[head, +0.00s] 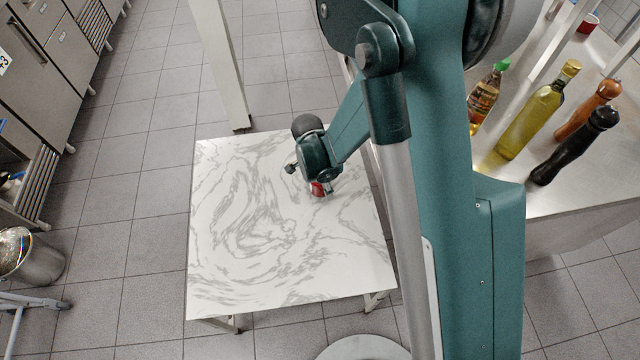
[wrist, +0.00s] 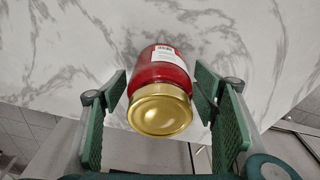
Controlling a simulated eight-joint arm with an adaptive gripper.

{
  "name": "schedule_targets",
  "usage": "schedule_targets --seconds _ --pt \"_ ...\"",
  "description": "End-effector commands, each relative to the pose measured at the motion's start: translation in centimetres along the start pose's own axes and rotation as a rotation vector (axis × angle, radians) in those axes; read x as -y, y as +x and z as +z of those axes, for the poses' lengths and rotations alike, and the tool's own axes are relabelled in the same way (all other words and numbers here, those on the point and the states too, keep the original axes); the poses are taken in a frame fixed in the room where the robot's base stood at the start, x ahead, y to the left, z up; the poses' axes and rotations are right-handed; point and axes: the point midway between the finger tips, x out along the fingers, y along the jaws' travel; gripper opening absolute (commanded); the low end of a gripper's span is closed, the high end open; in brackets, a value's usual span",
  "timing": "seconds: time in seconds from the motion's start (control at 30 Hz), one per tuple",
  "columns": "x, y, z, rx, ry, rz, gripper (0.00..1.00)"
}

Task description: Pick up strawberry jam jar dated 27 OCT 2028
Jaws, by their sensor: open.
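A red jam jar (wrist: 158,74) with a gold lid (wrist: 160,112) and a white label shows in the wrist view, on the marbled table. The label's date is too small to read. The open fingers of my gripper (wrist: 164,128) are on either side of the jar, with a gap showing on the right; whether the left finger touches cannot be told. In the head view my gripper (head: 308,178) is low over the table's right half, and a small red part of the jar (head: 317,189) shows beneath it. The rest of the jar is hidden there by the arm.
The white marbled table (head: 235,270) is otherwise bare. A steel counter (head: 575,185) on the right bears an amber bottle (head: 484,97), an oil bottle (head: 535,115), a brown mill (head: 588,110) and a black mill (head: 575,148). A metal bucket (head: 40,262) stands at the left.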

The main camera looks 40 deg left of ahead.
Motion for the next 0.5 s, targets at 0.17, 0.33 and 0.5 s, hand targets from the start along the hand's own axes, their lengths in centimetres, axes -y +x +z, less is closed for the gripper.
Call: schedule_targets --seconds 0.17,0.33,0.5 --pt "-0.01 0.83 0.00 0.000 0.000 0.000 0.59" --pt "-0.01 0.80 0.00 0.000 0.000 0.000 0.59" --pt "0.00 0.79 0.01 0.000 0.000 0.000 0.59"
